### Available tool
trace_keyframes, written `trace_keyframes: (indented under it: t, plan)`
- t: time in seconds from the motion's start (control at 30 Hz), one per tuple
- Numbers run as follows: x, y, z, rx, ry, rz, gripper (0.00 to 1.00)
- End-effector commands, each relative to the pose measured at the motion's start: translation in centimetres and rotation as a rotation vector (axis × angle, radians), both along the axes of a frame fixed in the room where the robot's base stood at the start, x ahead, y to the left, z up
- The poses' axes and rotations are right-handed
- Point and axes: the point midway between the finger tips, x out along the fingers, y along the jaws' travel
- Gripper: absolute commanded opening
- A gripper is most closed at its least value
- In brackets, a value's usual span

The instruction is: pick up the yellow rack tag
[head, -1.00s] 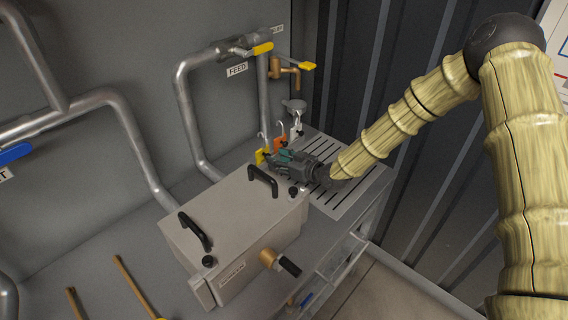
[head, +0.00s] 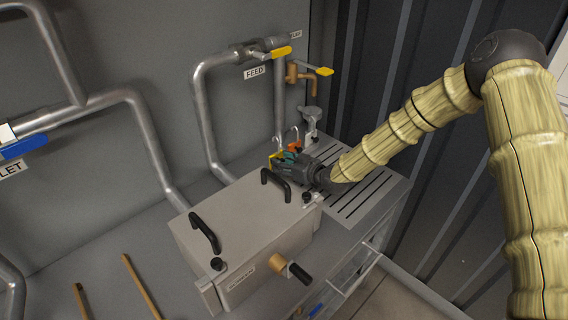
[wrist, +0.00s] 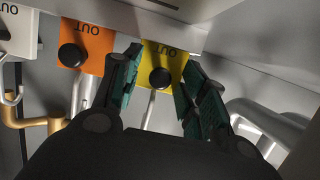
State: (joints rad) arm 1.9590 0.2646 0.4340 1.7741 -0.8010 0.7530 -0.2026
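The yellow rack tag (wrist: 178,62) hangs in the middle of the wrist view. It is marked OUT and has a round black knob on its face. My gripper (wrist: 158,82) is open, with one green-padded finger on each side of the tag. The left finger stands close to the tag's left edge; the right one overlaps its lower right edge. I cannot tell whether either touches. In the head view the yellow tag (head: 275,157) shows as a small patch just beyond my gripper (head: 281,160), partly hidden by it.
An orange tag (wrist: 86,42) and a white tag (wrist: 18,32) hang left of the yellow one in the wrist view. A beige box (head: 245,228) with black handles stands just in front of my gripper. Pipes and a brass tap (head: 292,75) rise behind. A slotted drain plate (head: 375,190) lies below my arm.

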Motion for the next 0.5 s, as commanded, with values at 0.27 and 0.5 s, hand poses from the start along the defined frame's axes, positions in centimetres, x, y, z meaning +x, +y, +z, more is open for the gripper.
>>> trace_keyframes:
  t: [0.27, 0.5]
  plan:
    - [-0.01, -0.02, -0.01, 0.000, 0.000, 0.000, 0.05]
    - [0.00, -0.03, 0.15, 0.000, 0.000, 0.000, 0.05]
